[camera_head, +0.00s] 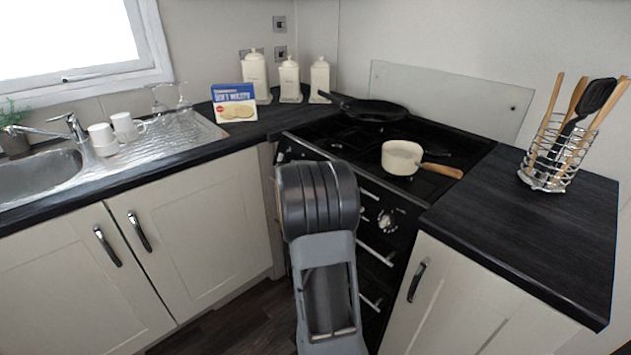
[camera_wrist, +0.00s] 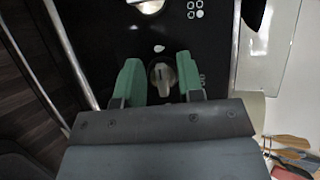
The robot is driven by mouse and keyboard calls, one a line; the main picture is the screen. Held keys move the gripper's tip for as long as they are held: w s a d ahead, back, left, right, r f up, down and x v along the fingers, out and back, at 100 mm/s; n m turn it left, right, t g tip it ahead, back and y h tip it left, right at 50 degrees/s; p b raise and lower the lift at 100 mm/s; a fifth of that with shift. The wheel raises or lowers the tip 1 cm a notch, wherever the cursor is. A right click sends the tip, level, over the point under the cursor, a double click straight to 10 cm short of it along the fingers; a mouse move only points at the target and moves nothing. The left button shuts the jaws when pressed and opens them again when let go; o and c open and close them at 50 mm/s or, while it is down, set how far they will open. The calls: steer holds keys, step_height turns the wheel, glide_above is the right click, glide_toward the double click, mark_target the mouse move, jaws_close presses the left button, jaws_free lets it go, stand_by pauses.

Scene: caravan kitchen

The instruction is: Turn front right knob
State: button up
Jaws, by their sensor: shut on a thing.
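The stove's black front panel fills the middle of the wrist view. A pale knob (camera_wrist: 162,77) there sits between the two green fingers of my gripper (camera_wrist: 160,82), which is shut on it. The knob's grip bar runs roughly up and down in that view. Another round knob (camera_wrist: 150,5) shows at the top edge. In the head view, one knob (camera_head: 386,220) shows on the stove front (camera_head: 368,192), right of my arm. My arm hides the other knobs and my gripper there, so I cannot match the held knob between views.
A cream saucepan (camera_head: 402,157) with a wooden handle and a black frying pan (camera_head: 372,108) stand on the hob. Oven handles (camera_head: 376,251) stick out below the knobs. Counters flank the stove, with a utensil rack (camera_head: 546,180) on the right and cabinet doors (camera_head: 190,225) on the left.

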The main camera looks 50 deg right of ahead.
steer(key=o, duration=0.9)
steer(key=p+v, duration=0.2)
steer(key=v, duration=1.1)
steer(key=shift+s+a+r, duration=0.1)
steer(key=shift+a+r, duration=0.15)
steer(key=shift+a, duration=0.05)
